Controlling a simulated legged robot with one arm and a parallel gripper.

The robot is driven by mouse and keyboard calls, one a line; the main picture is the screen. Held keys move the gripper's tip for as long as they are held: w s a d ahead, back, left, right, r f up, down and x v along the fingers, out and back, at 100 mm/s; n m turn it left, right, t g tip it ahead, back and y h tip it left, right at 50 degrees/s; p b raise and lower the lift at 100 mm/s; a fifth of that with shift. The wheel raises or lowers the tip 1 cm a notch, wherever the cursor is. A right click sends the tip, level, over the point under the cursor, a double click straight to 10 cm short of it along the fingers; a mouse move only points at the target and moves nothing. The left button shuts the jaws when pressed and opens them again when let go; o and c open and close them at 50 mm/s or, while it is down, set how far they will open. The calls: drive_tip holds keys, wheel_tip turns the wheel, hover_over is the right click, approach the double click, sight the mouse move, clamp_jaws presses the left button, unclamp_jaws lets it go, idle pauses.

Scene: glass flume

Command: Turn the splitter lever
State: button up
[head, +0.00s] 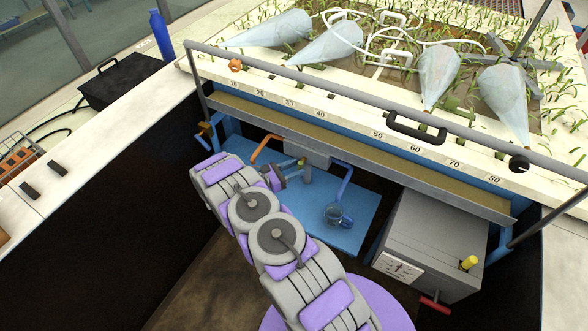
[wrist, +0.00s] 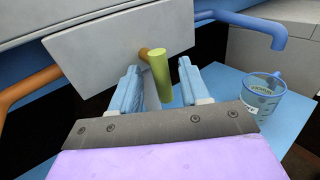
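The splitter lever, a short rod with a yellow-green grip (wrist: 158,75), sticks out from the grey splitter box (wrist: 105,55) in the wrist view. My gripper (wrist: 158,68) is open, with one light-blue finger on each side of the grip. Gaps show between the grip and both fingers, so it is not clamped. In the head view my gripper (head: 290,171) is in front of the grey box (head: 300,150) under the bench, and the lever's grip (head: 302,162) is small and partly hidden there.
An orange pipe (wrist: 28,88) leaves the box at left and a blue pipe (wrist: 245,22) at right. A clear measuring cup (wrist: 258,100) stands on the blue shelf (wrist: 215,85). A grey cabinet (head: 435,240) with a dial stands right; a railing (head: 330,88) runs above.

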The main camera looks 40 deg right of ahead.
clamp_jaws()
drive_tip(key=shift+r+m+p, duration=0.1)
drive_tip(key=shift+m+p, duration=0.2)
drive_tip(key=shift+r+m+t+y+p, duration=0.15)
drive_tip(key=shift+m+t+y+p, duration=0.2)
drive_tip(key=shift+m+y, duration=0.65)
drive_tip(key=shift+r+m+t+y+p, duration=0.2)
drive_tip(key=shift+m+t+y, duration=0.4)
drive_tip(key=shift+m, duration=0.6)
drive_tip(key=shift+s+f, duration=0.1)
